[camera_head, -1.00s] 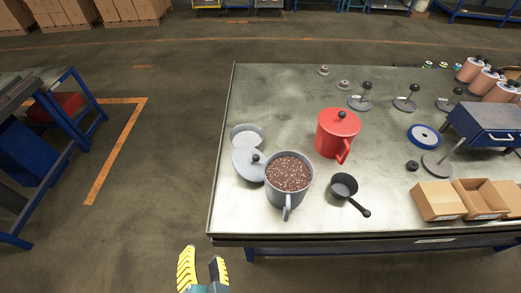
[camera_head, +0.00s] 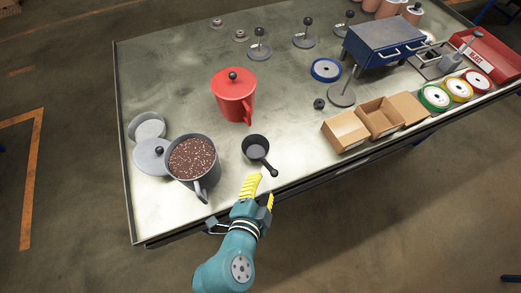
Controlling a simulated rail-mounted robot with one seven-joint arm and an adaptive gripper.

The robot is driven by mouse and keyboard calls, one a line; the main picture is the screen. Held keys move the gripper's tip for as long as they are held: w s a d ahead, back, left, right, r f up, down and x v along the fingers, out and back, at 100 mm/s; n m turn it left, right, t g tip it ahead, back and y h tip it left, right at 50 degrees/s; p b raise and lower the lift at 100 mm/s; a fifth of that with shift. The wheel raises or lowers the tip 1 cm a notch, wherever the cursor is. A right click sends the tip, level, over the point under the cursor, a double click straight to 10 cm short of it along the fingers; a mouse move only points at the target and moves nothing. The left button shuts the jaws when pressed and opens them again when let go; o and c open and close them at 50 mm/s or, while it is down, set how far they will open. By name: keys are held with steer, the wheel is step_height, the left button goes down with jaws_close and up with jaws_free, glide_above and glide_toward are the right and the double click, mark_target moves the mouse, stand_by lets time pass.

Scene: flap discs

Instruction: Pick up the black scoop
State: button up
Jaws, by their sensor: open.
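The black scoop (camera_head: 256,149) lies on the metal table (camera_head: 290,125), its round bowl facing up and its handle pointing to the lower right, towards the table's front edge. My gripper (camera_head: 262,190) with yellow fingers is open and empty. In the picture it appears just below the scoop, near the front edge, with its left finger close to the handle but apart from it. Its height above the table is hard to tell.
A grey pot of brown granules (camera_head: 192,158) stands left of the scoop, and a red lidded pot (camera_head: 234,92) stands behind it. A grey lid (camera_head: 152,156) and a grey bowl (camera_head: 146,127) are further left. Cardboard boxes (camera_head: 346,132) stand to the right.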

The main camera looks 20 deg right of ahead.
mark_target(271, 169)
steer(key=x, duration=0.4)
steer(key=shift+d, duration=0.1)
steer(key=x, duration=0.5)
steer(key=shift+s+d+f, duration=0.1)
steer(key=shift+s+d, duration=0.1)
steer(key=shift+d, duration=0.05)
